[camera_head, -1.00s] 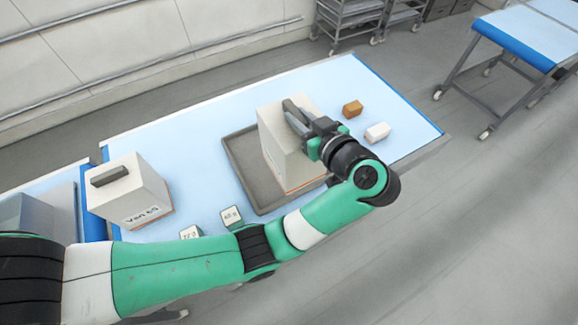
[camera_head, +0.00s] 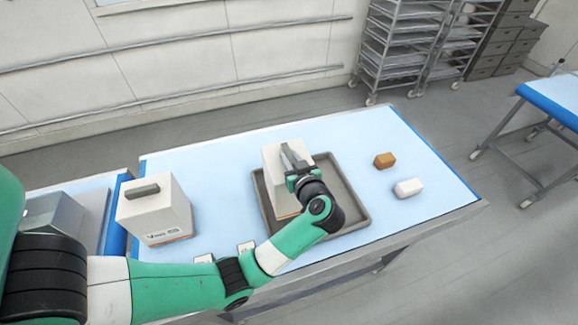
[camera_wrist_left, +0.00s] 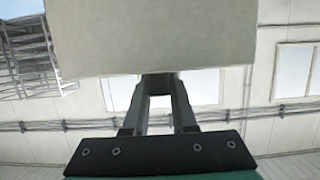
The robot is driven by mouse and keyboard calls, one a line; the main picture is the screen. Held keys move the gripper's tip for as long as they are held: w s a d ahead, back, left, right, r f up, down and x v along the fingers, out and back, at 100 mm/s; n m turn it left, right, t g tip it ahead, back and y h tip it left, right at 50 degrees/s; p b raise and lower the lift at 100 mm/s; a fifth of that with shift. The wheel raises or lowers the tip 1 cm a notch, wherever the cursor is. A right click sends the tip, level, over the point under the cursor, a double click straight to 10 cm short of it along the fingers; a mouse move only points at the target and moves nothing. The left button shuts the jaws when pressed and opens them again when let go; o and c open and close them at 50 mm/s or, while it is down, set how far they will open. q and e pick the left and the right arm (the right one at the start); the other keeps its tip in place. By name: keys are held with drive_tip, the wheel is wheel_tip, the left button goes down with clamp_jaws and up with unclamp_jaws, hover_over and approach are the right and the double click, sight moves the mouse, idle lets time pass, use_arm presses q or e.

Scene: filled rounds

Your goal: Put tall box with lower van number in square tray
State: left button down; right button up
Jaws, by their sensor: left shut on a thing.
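A tall pale box (camera_head: 277,190) with a dark top handle is over the left part of the square grey tray (camera_head: 362,212). My left gripper (camera_head: 292,160) is shut on its handle. The box's base seems within the tray's rim, but I cannot tell whether it touches the floor. In the left wrist view the held box (camera_wrist_left: 150,35) fills the upper middle, beyond the fingers (camera_wrist_left: 160,85). Its label is hidden. A second tall box (camera_head: 152,212) with a dark handle stands at the left; its front reads "Van" with a number too small to read. My right gripper is not in view.
A brown block (camera_head: 385,160) and a white block (camera_head: 408,187) lie right of the tray. Two small labelled cubes (camera_head: 246,247) (camera_head: 204,258) are partly hidden by my left arm along the front edge. The blue table (camera_head: 215,160) is clear behind the boxes.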

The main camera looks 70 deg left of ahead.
use_arm(q)
drive_tip(key=f, duration=0.3)
drive_tip(key=shift+s+a+b, duration=0.15)
drive_tip(key=shift+a+b, duration=0.15)
drive_tip(key=shift+b, duration=0.05)
drive_tip(key=shift+f, duration=0.45)
drive_tip(key=c, duration=0.7)
unclamp_jaws()
